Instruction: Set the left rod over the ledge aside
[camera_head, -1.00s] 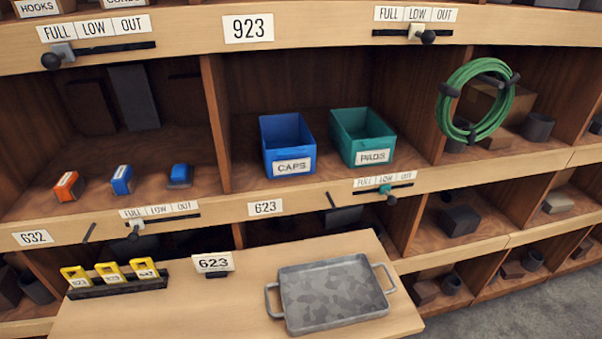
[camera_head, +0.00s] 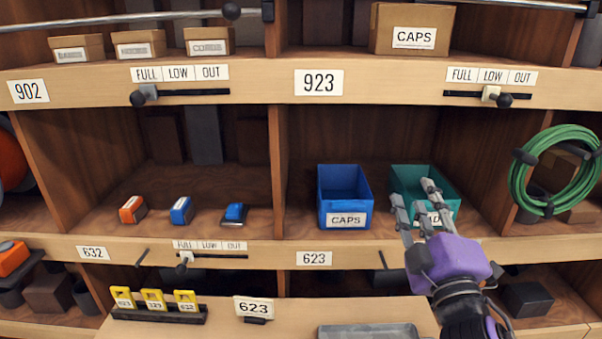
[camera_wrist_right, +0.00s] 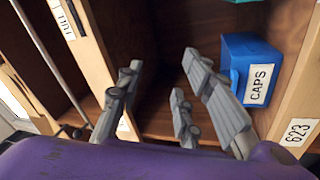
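The left rod (camera_head: 130,18), a thin grey metal bar, runs across the top left of the head view, in front of the small cartons. It has a dark ball (camera_head: 232,11) near its right part and ends at a dark bracket (camera_head: 268,10). In the wrist view a thin grey rod (camera_wrist_right: 48,58) slants along the left side. A second rod (camera_head: 525,5) shows at the top right. My right gripper (camera_head: 416,200) is open and empty, in front of the teal bin, well below and right of the left rod. My left gripper is out of view.
Small cartons (camera_head: 137,43) stand behind the left rod. The ledge (camera_head: 270,86) below carries sliders and label 923. A blue CAPS bin (camera_head: 344,192) and a teal bin (camera_head: 408,178) sit in the middle bay; a green hose coil (camera_head: 522,175) hangs at right.

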